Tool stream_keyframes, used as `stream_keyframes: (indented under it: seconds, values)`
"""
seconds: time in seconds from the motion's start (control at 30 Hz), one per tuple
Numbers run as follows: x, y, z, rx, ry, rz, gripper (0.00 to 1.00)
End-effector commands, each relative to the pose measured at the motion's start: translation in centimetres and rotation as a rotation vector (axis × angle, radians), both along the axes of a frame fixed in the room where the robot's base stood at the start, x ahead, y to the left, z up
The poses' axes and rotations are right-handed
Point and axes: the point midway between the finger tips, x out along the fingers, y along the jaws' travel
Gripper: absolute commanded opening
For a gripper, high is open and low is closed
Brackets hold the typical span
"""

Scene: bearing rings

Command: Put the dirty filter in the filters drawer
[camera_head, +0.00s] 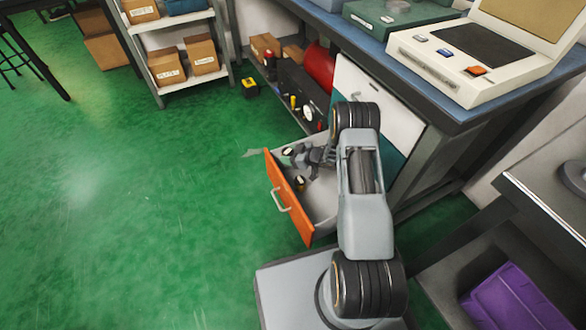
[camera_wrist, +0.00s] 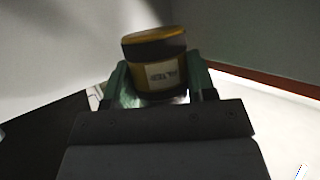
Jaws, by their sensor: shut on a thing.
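The filter (camera_wrist: 155,66) is a short cylinder with a dark and yellow body, a yellow rim and a pale label; I cannot tell how dirty it is. My gripper (camera_wrist: 157,78) is shut on it, with one green finger on each side. In the head view, the open drawer (camera_head: 281,203) has an orange front with a pale handle. My gripper (camera_head: 298,157) is over or inside this drawer. A small dark and yellow thing (camera_head: 300,184) shows near the drawer's front; I cannot tell whether it is the held filter. My arm hides part of the drawer.
A workbench (camera_head: 440,85) with a cream device (camera_head: 470,55) stands above the drawer. A lower shelf beside it holds a red cylinder (camera_head: 319,66) and dark items. A shelf with cardboard boxes (camera_head: 166,66) is at the back left. The green floor at left is clear.

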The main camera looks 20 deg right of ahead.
Motion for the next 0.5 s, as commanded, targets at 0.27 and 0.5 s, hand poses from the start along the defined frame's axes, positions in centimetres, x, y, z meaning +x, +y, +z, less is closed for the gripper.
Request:
stream_keyframes:
  seconds: [0.27, 0.5]
  values:
    - [0.0, 0.0, -2.7, 0.001, -0.001, 0.000, 0.26]
    - [0.1, 0.0, -5.1, 0.000, -0.001, 0.000, 0.26]
